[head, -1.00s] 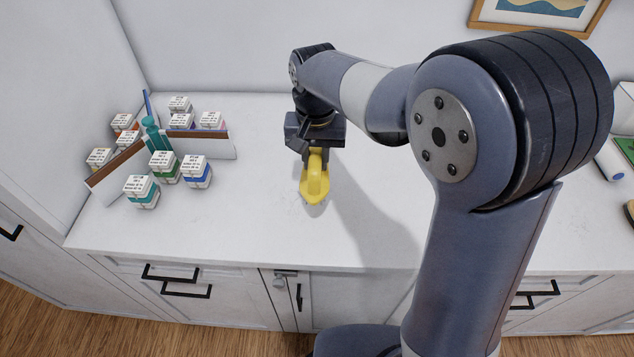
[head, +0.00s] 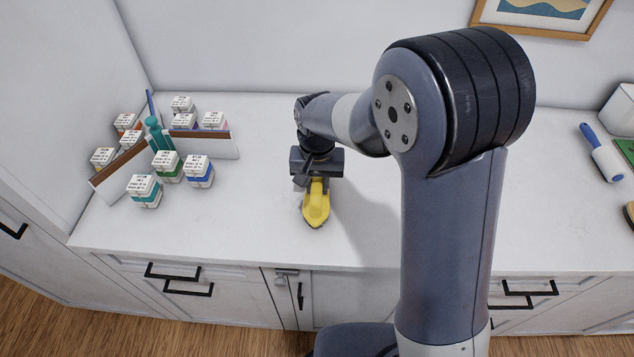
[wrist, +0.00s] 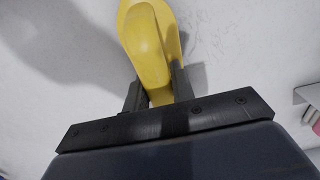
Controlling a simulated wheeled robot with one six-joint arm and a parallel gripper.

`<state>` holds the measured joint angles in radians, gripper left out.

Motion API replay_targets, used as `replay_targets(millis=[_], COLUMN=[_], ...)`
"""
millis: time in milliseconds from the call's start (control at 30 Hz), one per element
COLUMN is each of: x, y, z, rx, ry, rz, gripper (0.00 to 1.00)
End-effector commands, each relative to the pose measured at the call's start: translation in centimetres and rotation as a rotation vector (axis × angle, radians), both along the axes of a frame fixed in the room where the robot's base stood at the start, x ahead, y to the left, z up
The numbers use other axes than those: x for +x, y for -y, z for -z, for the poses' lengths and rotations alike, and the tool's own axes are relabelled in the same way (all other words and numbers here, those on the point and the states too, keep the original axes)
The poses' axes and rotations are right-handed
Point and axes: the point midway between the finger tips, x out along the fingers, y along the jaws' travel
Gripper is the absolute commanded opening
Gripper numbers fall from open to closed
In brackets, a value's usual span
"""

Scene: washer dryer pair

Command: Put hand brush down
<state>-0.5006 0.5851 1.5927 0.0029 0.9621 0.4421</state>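The hand brush (head: 317,207) is yellow and sits at the middle of the white counter in the head view, below my gripper (head: 315,180). In the wrist view the yellow brush (wrist: 148,45) extends up and away from my gripper (wrist: 158,88). The two dark fingers are on either side of its near end, and my gripper looks shut on it. The brush is low over the counter, at or very near its surface; I cannot tell whether it touches. Its underside is hidden.
Several small labelled boxes (head: 145,190) stand around low dividers (head: 205,143) on the left of the counter (head: 260,215). A blue-handled lint roller (head: 604,160) lies at the far right. The counter around the brush is clear; its front edge is nearby.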

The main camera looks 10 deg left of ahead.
Motion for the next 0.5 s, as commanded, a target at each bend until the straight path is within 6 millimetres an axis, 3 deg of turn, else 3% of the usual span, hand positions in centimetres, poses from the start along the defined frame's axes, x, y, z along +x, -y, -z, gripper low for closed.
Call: replay_targets(millis=[233, 500], x=[-0.01, 0.00], y=[0.01, 0.01], z=[-0.01, -0.18], rx=[0.000, 0.000], ry=[0.000, 0.000], rz=[0.000, 0.000], gripper=[0.44, 0.45])
